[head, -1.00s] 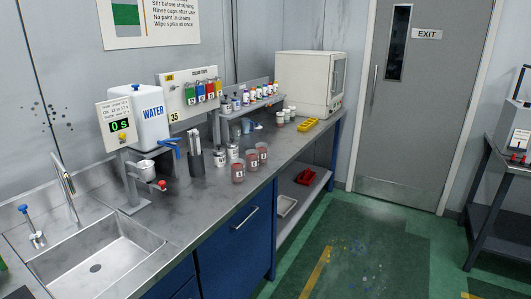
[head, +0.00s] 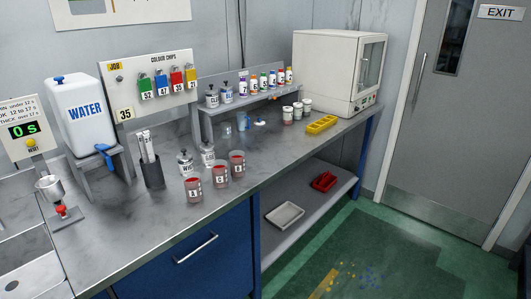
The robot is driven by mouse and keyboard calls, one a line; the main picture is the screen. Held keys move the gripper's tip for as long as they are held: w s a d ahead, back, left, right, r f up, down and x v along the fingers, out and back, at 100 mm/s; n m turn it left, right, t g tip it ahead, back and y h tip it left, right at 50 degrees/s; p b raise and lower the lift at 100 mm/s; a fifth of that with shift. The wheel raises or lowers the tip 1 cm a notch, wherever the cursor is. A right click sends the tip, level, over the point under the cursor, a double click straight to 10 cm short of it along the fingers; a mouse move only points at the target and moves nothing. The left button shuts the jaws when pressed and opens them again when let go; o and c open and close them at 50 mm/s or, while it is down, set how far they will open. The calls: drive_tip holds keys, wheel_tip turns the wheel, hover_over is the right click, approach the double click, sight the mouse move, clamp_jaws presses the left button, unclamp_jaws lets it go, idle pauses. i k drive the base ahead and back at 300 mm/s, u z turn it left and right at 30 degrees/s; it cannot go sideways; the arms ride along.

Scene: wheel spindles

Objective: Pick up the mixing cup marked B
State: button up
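Three clear mixing cups with reddish contents stand in a slanting row near the counter's front edge. The farthest, rightmost cup (head: 237,164) has a small white label that looks like B, though the letter is small. The middle cup (head: 221,175) has a label that looks like C. The nearest, leftmost cup (head: 193,190) has a label that looks like A. All three stand upright and close together. My gripper is not in view.
Labelled containers (head: 185,164) and a dark holder with sticks (head: 151,172) stand behind the cups. The water tank (head: 85,118) and a small metal cup on a stand (head: 50,187) are left. A yellow tray (head: 321,124) lies right. The counter before the cups is clear.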

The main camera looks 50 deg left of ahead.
sight(237, 164)
drive_tip(key=i, duration=1.65)
drive_tip(key=u, duration=2.75)
